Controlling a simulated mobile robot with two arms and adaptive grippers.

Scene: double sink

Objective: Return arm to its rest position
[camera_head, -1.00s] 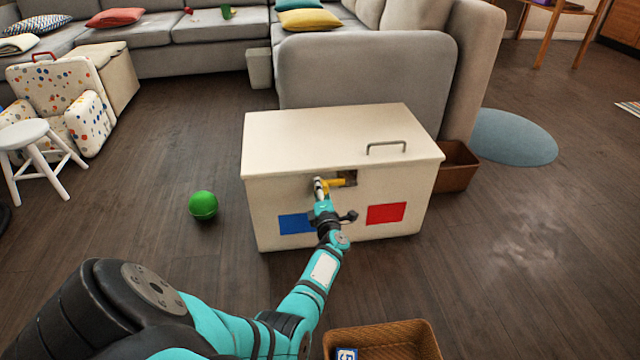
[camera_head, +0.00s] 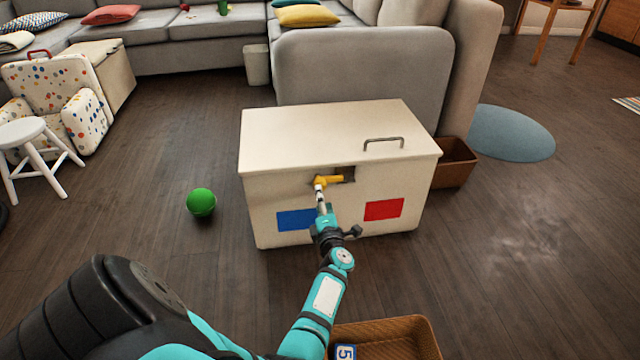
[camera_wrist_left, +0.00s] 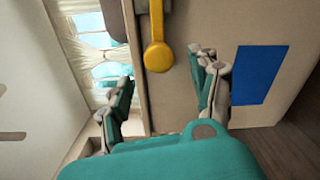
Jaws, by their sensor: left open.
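My left arm reaches from the lower left to the front of a white chest. My left gripper (camera_head: 321,190) is at the chest's front, just below a yellow handle (camera_head: 330,180) set at a dark recess. In the left wrist view the gripper (camera_wrist_left: 163,95) has its two fingers spread wide with nothing between them. The yellow handle also shows there (camera_wrist_left: 158,57), beyond the fingertips and apart from them. The white chest (camera_head: 290,140) has its lid down, with a blue patch (camera_head: 295,220) and a red patch (camera_head: 384,210) on its front. My right gripper is not in view.
A green ball (camera_head: 201,202) lies on the floor left of the chest. A wicker basket (camera_head: 410,328) stands in front of it, and a brown box (camera_head: 456,165) is at its right. A white stool (camera_head: 38,150) stands at far left. Floor between is clear.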

